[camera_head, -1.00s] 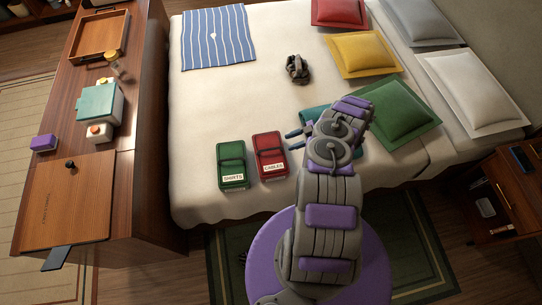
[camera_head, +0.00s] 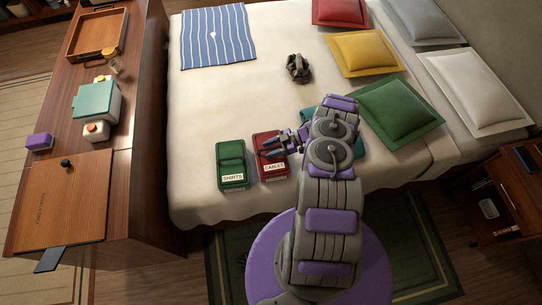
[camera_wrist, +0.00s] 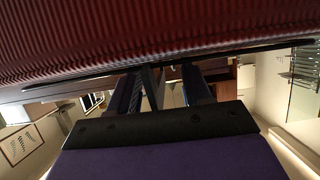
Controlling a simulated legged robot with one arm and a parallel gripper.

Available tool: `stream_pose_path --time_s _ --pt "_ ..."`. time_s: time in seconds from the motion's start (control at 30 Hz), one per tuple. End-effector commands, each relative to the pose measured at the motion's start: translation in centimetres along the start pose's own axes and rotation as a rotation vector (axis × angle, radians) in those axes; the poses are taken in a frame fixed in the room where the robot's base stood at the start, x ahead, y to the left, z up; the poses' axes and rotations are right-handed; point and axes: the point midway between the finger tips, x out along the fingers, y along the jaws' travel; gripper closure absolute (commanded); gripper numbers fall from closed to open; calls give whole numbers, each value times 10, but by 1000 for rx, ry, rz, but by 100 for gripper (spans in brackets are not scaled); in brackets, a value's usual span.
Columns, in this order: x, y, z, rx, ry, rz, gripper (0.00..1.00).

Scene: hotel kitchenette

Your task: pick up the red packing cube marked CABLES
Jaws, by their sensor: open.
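The red packing cube marked CABLES (camera_head: 270,171) lies on the bed near its front edge, its label facing me. My gripper (camera_head: 270,147) is open at the cube's right side, and its fingertips overlap the cube's upper part in the head view. I cannot tell whether they touch it. In the wrist view, a red ribbed surface (camera_wrist: 150,35) fills the top of the picture, very close, with a dark edge below it. My gripper fingers (camera_wrist: 170,88) reach toward it, apart from each other.
A green cube marked SHIRTS (camera_head: 232,165) lies just left of the red one. A teal item (camera_head: 312,113) is partly hidden behind my arm. Green (camera_head: 398,112), yellow (camera_head: 364,52) and red (camera_head: 340,11) pillows lie to the right. The bed's middle is mostly clear.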

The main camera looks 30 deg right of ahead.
Motion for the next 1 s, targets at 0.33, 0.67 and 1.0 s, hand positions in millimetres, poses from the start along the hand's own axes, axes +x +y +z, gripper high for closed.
stream_pose_path --time_s 0.33,0.67,1.0 --pt "-2 1 0 0 3 0 71" --pt "-2 1 0 0 1 1 100" --pt "-2 1 0 -1 1 0 100"
